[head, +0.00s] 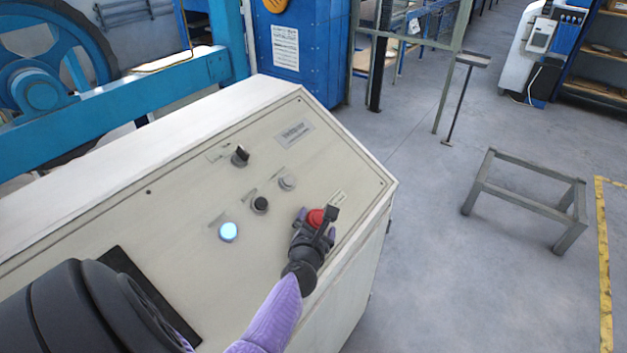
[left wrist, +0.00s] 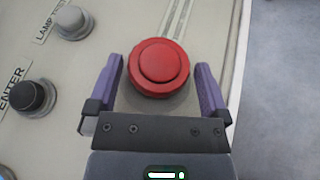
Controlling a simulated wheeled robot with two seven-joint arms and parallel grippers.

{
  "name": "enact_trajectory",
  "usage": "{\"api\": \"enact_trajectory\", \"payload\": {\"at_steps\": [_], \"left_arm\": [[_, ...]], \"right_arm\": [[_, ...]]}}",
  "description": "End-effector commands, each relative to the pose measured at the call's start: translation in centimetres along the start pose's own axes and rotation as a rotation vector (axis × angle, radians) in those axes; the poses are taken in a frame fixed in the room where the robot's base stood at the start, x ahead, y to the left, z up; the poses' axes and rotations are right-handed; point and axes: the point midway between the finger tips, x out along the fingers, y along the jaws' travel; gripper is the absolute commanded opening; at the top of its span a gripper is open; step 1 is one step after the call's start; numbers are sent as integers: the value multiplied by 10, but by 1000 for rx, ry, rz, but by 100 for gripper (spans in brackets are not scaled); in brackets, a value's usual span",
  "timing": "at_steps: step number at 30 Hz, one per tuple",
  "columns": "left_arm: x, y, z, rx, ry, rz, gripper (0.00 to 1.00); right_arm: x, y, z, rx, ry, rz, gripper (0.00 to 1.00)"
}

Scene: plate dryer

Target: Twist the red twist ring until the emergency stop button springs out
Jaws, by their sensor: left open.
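The red emergency stop button with its red twist ring (head: 316,217) sits at the lower right of the cream control panel (head: 160,190). In the left wrist view the red ring (left wrist: 158,68) surrounds a round red centre, on a grey base. My left gripper (head: 318,222) is at the button. In the left wrist view its two purple fingers (left wrist: 160,77) are open, one on each side of the ring, with a gap visible on both sides. Whether the button is pressed in or out I cannot tell. My right gripper does not show in either view.
On the panel near the button are a lit blue-white button (head: 228,232), a black button (head: 260,204), a grey lamp button (head: 287,183) and a black rotary switch (head: 240,156). A grey metal stand (head: 525,205) is on the floor at right. Open floor lies beside the panel.

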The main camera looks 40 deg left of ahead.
Motion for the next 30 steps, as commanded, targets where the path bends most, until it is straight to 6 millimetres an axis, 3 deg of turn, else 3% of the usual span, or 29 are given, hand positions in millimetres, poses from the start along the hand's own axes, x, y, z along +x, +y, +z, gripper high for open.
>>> {"api": "enact_trajectory", "payload": {"at_steps": [5,12,30], "left_arm": [[-40,3,3,-1,2,0,100],[-82,1,1,0,2,0,100],[-87,1,0,0,1,1,100]], "right_arm": [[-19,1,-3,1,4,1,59],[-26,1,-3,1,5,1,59],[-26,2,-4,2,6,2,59]]}}
